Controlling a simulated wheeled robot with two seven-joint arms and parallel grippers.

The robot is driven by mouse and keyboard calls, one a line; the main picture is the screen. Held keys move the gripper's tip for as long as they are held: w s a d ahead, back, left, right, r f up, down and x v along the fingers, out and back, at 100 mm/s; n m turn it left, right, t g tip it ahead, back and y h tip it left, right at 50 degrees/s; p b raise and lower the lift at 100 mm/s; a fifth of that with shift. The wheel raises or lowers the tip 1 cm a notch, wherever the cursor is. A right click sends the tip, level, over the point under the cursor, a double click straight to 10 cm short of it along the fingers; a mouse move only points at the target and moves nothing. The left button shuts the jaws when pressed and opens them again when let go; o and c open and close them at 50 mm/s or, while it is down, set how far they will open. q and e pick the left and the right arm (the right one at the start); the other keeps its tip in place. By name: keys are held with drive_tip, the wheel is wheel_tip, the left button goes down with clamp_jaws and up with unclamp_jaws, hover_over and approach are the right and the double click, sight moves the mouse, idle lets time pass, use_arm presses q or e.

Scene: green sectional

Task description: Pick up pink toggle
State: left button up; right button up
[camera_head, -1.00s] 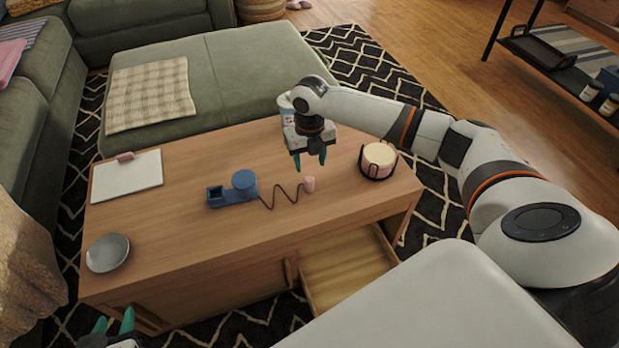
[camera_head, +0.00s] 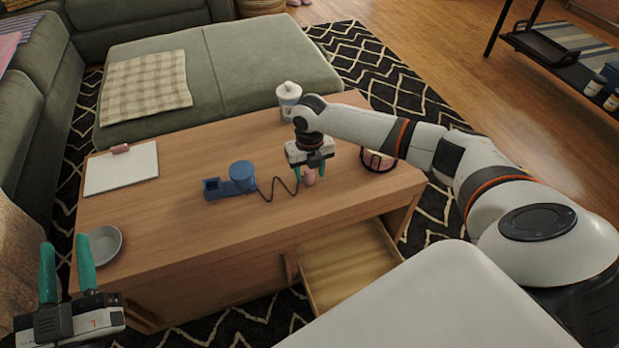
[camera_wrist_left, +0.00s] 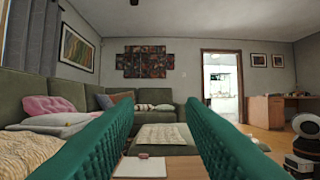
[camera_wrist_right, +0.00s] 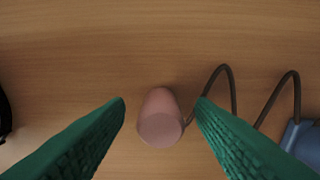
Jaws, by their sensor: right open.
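The pink toggle (camera_head: 309,178) is a small pink cylinder standing on the wooden table (camera_head: 150,222). A dark wavy cord (camera_head: 277,187) joins it to a blue device (camera_head: 238,179) on its left. My right gripper (camera_head: 309,174) is open, pointing down just over the toggle. In the right wrist view the toggle (camera_wrist_right: 160,118) shows between and a little beyond the two green fingertips (camera_wrist_right: 163,102), touching neither. My left gripper (camera_head: 66,264) is open and empty at the front left, beyond the table edge; its fingers (camera_wrist_left: 160,110) are wide apart in the left wrist view.
A grey bowl (camera_head: 104,245) and a white clipboard (camera_head: 121,171) lie on the table's left side. A white bottle (camera_head: 288,101) stands at the back. A dark wire holder (camera_head: 378,161) is right of the toggle, partly hidden by my arm. An open drawer (camera_head: 350,265) juts out in front.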

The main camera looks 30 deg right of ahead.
drive_tip(key=shift+f, duration=0.4)
drive_tip(key=shift+c, duration=0.3)
drive_tip(key=c, duration=1)
drive_tip(key=shift+r, duration=0.15)
